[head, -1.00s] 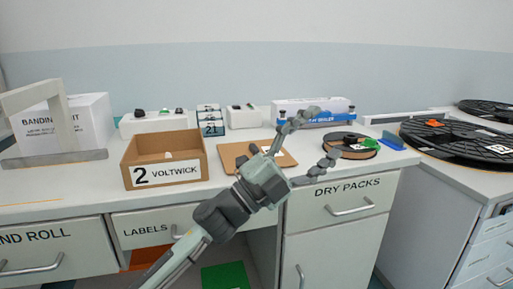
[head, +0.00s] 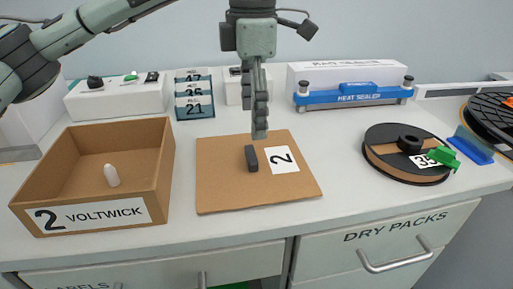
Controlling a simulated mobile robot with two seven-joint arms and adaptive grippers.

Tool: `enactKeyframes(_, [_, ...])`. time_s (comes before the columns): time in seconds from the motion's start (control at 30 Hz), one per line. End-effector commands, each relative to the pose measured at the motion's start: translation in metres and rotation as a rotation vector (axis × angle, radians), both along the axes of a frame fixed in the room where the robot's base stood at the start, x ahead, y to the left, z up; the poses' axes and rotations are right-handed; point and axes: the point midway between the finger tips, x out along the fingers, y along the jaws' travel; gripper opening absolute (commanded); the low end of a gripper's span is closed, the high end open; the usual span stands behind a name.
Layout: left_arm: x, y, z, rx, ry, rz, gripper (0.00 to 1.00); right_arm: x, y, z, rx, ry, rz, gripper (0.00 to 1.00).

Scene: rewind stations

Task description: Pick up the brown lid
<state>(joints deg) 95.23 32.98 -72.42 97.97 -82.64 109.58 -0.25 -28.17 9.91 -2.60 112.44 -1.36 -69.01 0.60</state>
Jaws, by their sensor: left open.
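The brown lid (head: 225,177) lies flat on the white worktop, right of the open box. It has a dark upright handle (head: 251,158) near its middle and a white label marked 2. My left gripper (head: 260,134) points straight down over the lid, its tips just above and behind the handle in the picture. Its fingers line up one behind the other, so the gap between them is hidden. It is open and holds nothing visible. My right gripper is out of view.
A brown box marked 2 VOLTWICK (head: 150,206) stands at left with a white capsule-like item (head: 111,175) inside. A dark reel (head: 379,140) with a green clip lies at right. A blue and white heat sealer (head: 350,96) stands behind. Clear worktop lies between lid and reel.

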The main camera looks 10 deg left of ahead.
Motion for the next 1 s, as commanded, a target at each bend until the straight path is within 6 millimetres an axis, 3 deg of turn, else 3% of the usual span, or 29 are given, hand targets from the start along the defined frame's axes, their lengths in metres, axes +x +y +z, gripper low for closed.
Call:
enactKeyframes(0.33, [-0.009, 0.002, -0.043, 0.001, 0.006, -0.002, 0.76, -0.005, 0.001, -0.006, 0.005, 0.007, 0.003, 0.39])
enactKeyframes(0.5, [-0.011, 0.002, -0.066, -0.002, 0.005, -0.001, 0.76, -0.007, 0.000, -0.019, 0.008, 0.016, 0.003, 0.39])
enactKeyframes(0.8, [-0.011, 0.002, -0.072, -0.002, 0.002, -0.002, 0.76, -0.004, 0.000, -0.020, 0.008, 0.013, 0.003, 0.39])
enactKeyframes(1.0, [-0.011, 0.002, -0.072, -0.002, 0.002, -0.002, 0.52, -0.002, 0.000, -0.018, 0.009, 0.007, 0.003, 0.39])
